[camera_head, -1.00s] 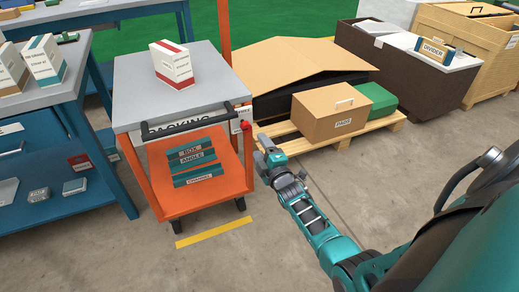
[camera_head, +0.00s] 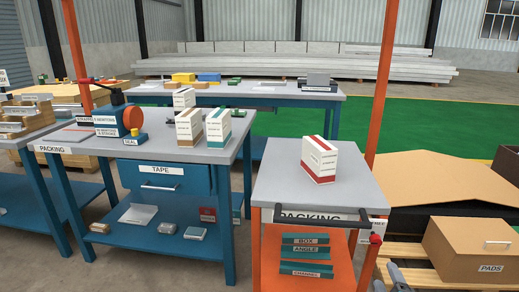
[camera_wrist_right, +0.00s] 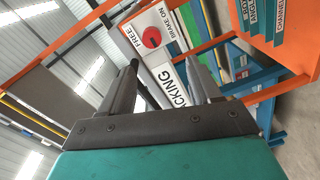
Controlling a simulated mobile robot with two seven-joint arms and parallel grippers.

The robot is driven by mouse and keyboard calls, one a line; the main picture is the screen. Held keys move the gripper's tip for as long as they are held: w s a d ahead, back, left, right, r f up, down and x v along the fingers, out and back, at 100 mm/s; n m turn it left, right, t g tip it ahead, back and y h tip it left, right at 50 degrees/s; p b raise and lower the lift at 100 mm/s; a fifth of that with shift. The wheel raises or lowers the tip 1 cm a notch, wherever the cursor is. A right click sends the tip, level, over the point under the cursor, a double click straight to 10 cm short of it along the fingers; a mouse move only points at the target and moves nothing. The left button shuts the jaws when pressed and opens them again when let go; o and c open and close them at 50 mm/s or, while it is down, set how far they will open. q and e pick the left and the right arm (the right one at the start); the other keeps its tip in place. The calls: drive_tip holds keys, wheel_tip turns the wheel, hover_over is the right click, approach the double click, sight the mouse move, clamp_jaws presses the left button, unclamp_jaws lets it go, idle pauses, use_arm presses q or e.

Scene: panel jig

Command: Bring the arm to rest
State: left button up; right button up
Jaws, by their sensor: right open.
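My right gripper (camera_head: 396,277) shows only in part at the bottom edge of the head view, just right of the orange cart's front corner. In the right wrist view the gripper (camera_wrist_right: 162,64) is open, with two dark fingers apart and nothing between them. Beyond the fingers are the cart's sign (camera_wrist_right: 167,82) and a red knob (camera_wrist_right: 151,37) on a white plate. Most of my right arm is out of the head view. My left gripper is in neither view.
The orange cart has a grey top (camera_head: 268,186) with a red-and-white box (camera_head: 319,160). A pallet (camera_head: 412,262) with a cardboard PADS box (camera_head: 470,252) lies to the right. A blue packing bench (camera_head: 110,150) stands left. Green floor (camera_head: 450,138) behind is open.

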drive_tip(key=s+a+m+g+y, duration=0.6)
drive_tip(key=s+a+m, duration=0.3)
drive_tip(key=s+a, duration=1.2)
use_arm(q)
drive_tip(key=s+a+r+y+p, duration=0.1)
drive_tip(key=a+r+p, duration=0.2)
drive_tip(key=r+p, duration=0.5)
drive_tip(key=p, duration=0.5)
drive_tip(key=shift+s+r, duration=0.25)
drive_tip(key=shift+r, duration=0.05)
use_arm(e)
wheel_tip(320, 180, up, 9)
drive_tip(key=s+d, duration=0.1)
drive_tip(key=shift+s+m+h, duration=0.3)
drive_tip(key=shift+s, duration=0.1)
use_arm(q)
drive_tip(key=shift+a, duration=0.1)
